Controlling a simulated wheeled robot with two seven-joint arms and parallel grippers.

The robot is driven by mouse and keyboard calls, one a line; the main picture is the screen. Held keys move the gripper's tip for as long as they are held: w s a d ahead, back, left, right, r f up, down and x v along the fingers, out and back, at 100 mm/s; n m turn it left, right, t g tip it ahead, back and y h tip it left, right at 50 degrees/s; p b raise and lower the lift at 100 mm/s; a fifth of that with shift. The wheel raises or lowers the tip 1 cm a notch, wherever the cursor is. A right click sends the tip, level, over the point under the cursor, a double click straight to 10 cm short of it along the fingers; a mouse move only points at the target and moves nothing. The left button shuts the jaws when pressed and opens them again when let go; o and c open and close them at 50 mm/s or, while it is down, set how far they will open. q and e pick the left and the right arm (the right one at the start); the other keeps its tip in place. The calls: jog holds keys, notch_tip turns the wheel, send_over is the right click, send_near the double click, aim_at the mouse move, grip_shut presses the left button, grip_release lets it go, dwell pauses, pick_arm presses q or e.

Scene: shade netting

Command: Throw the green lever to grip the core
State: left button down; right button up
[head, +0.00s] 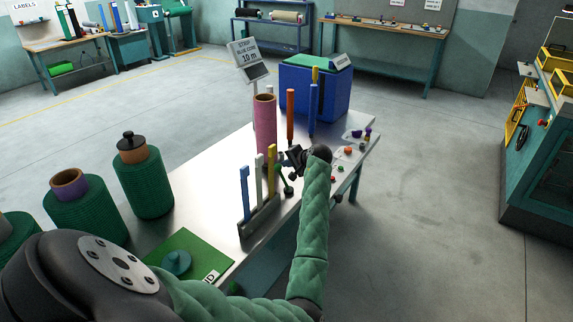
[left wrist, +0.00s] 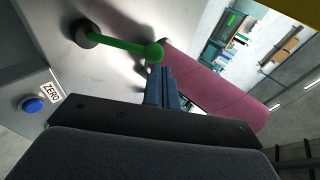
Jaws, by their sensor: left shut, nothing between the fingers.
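The green lever (left wrist: 120,44) shows in the left wrist view, running from a dark round pivot to a ball knob at its right end. In the head view a small part of the lever (head: 284,184) shows beside my gripper. My left gripper (head: 291,156) is over the metal bench; its fingers (left wrist: 160,84) are shut and empty, with tips close to the knob. I cannot tell whether they touch. A pink tube, likely the core (head: 265,128), stands just beyond the gripper; it also shows in the left wrist view (left wrist: 212,84). My right gripper is out of view.
A rack with blue, white and yellow bars (head: 258,222) stands left of the gripper. Green net rolls (head: 143,185) stand at the bench's left. A blue bin (head: 315,92) is behind. A blue ZERO button (left wrist: 33,105) is near the lever.

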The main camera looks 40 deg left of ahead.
pick_arm(q)
jog(key=b+v, duration=0.2)
jog(key=v, duration=0.8)
jog(key=shift+r+b, duration=0.3)
jog(key=shift+r, duration=0.25)
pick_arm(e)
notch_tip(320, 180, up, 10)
pick_arm(q)
jog(key=shift+a+n, duration=0.1)
jog(key=shift+n, duration=0.2)
